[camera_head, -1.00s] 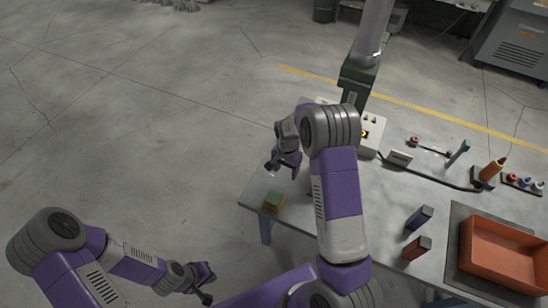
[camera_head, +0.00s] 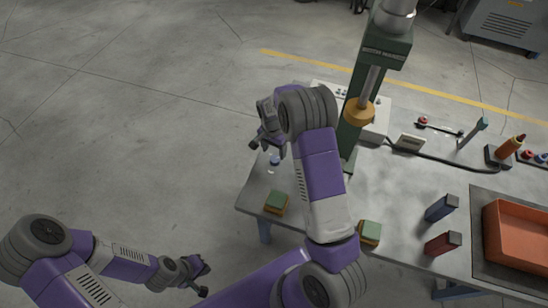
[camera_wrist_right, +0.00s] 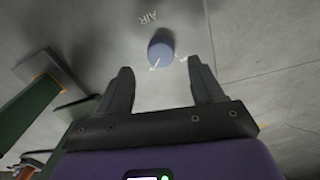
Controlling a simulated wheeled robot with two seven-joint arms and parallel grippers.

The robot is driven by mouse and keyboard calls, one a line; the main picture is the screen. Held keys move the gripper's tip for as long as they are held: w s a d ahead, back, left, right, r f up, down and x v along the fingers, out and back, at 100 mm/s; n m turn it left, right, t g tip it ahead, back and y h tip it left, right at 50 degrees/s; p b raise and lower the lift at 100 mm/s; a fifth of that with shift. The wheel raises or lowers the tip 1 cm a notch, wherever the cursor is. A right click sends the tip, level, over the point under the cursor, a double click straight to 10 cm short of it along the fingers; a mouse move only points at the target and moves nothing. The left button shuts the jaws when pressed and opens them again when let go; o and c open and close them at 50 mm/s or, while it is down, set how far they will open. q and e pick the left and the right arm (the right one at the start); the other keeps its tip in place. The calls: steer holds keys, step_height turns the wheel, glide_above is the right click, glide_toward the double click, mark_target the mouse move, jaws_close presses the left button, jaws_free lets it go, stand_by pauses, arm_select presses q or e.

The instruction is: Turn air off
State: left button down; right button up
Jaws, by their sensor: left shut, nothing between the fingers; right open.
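A round blue knob (camera_wrist_right: 161,50) sits on the grey table top beside the printed word AIR in the right wrist view, with small white marks around its base. In the head view the knob (camera_head: 275,160) is near the table's left edge. My right gripper (camera_wrist_right: 160,72) is open and empty. Its fingers point toward the knob, which appears between and just beyond the tips, apart from them. In the head view my right gripper (camera_head: 258,140) is over the table's left edge. My left gripper (camera_head: 204,281) is shut and empty, low at the left, away from the table.
A green column (camera_head: 355,115) with a gold collar stands behind my right arm. Green-and-yellow pads (camera_head: 276,203) lie near the front edge. A blue box (camera_head: 441,208), a red box (camera_head: 443,243) and an orange bin (camera_head: 520,235) are at right. Open floor is at left.

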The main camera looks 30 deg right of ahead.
mark_target(275, 159)
step_height(275, 159, down, 5)
steer(key=shift+f, duration=0.1)
stand_by(0.3)
steer(key=c, duration=1.1)
steer(key=shift+o, duration=0.2)
